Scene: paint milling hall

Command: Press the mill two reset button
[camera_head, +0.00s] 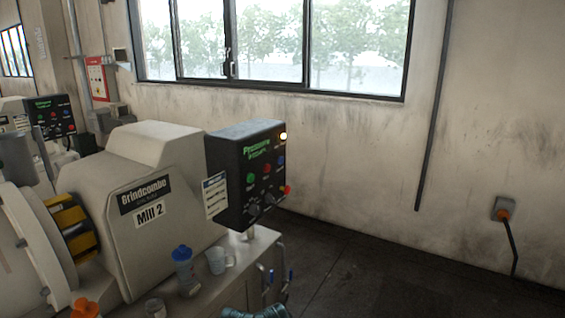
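Mill 2 (165,185) is a large cream machine left of centre, with a "Mill 2" label on its side. Its black control box (235,150) stands at its right end, with the front turned to the right. The front carries a green button (250,178), a red button (267,168), a blue button (281,160), dark knobs below, and a red knob (287,190) at the lower right edge. The small labels are unreadable, so I cannot tell which button is reset.
A blue-capped bottle (184,268) and a white mug (218,261) stand on the bench below the mill. Another control box (48,117) is at far left. Floor (370,275) to the right is clear.

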